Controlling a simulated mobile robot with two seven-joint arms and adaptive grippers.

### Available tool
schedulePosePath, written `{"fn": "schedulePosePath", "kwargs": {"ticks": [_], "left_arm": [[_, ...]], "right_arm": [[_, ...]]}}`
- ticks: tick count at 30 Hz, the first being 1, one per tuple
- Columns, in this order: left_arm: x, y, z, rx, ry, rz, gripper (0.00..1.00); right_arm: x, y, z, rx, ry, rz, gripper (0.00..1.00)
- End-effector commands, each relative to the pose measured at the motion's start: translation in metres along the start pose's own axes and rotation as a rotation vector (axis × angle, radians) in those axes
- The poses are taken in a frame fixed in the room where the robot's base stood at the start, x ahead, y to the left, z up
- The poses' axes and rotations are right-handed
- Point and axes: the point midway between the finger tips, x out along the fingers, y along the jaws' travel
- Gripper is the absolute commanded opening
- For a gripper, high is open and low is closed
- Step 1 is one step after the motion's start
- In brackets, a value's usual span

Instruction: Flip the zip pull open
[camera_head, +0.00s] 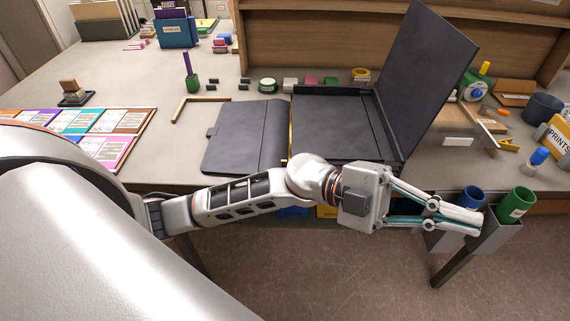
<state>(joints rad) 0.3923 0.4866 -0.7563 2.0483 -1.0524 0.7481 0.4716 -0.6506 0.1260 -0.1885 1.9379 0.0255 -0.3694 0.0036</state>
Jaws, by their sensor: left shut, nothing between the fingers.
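My left gripper (478,223) reaches across the front of the desk to the right side. Its fingers are closed together and empty, in front of a grey holder at the desk's front edge. A dark grey flat folder or case (240,135) lies shut on the desk, left of centre, with a small tab on its left edge. Right of it stands an open black box (345,125) with its lid (430,75) raised. No zip pull can be made out at this size. My right gripper is out of view.
The grey holder (490,242) has a blue cup (470,196) and a green cup (516,204). Colourful cards (105,130) lie at left, and a green pen cup (193,83) stands behind the folder. Small items crowd the right side. Bare desk shows at left.

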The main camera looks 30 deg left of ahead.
Motion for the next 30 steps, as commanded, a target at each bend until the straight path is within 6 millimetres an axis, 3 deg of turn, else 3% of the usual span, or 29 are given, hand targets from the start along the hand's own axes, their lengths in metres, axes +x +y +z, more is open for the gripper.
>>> {"fn": "schedulePosePath", "kwargs": {"ticks": [3, 8, 16, 23, 30], "left_arm": [[0.003, 0.025, -0.019, 0.060, 0.076, 0.206, 0.00], [-0.014, 0.062, -0.029, 0.114, 0.119, 0.489, 0.00], [-0.082, 0.103, -0.011, 0.173, 0.031, 0.963, 0.00], [-0.165, 0.097, 0.022, 0.188, -0.203, 1.312, 0.00], [-0.255, 0.051, 0.049, 0.175, -0.583, 1.566, 0.00]], "right_arm": [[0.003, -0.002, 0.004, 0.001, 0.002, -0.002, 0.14], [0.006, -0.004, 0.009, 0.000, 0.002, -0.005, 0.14], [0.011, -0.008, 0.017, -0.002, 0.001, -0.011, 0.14], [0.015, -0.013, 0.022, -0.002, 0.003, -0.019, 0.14], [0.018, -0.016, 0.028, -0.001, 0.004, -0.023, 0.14]]}}
